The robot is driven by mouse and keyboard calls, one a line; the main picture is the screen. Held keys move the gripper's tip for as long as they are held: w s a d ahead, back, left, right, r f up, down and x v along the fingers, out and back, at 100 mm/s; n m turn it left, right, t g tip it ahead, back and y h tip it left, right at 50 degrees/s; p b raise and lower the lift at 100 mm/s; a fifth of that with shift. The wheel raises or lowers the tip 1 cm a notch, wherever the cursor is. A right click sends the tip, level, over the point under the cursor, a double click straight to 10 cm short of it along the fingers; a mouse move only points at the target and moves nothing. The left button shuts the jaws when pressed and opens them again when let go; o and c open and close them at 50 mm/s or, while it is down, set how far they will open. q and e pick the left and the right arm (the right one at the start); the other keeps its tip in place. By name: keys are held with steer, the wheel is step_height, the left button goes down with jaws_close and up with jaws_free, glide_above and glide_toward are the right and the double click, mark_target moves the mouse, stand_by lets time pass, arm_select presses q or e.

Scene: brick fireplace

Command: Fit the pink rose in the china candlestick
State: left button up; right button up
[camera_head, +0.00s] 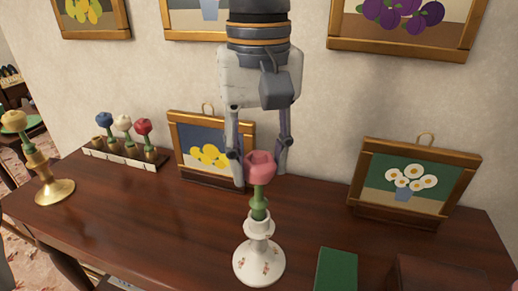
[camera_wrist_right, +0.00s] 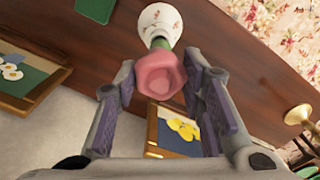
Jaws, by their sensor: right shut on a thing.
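The pink rose (camera_head: 260,164) stands upright on its green stem above the white china candlestick (camera_head: 259,262), which has small flower prints. The stem's lower end meets the candlestick's top cup; I cannot tell how deep it sits. My right gripper (camera_head: 260,176) comes down from above and is shut on the rose, one finger on each side of the bloom. In the right wrist view the rose (camera_wrist_right: 161,75) shows between the fingers, with the candlestick (camera_wrist_right: 160,22) beyond it. My left gripper is not in view.
A brass candlestick (camera_head: 55,190) with a yellow rose stands at the left. A rack (camera_head: 128,158) holds blue, white and red roses. Framed pictures of lemons (camera_head: 211,146) and daisies (camera_head: 416,185) lean at the back. A green book or box (camera_head: 337,270) lies right of the china candlestick.

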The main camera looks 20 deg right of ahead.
steer(key=shift+f, duration=0.55)
steer(key=o, duration=1)
steer(key=shift+o, duration=0.2)
step_height(320, 180, up, 12)
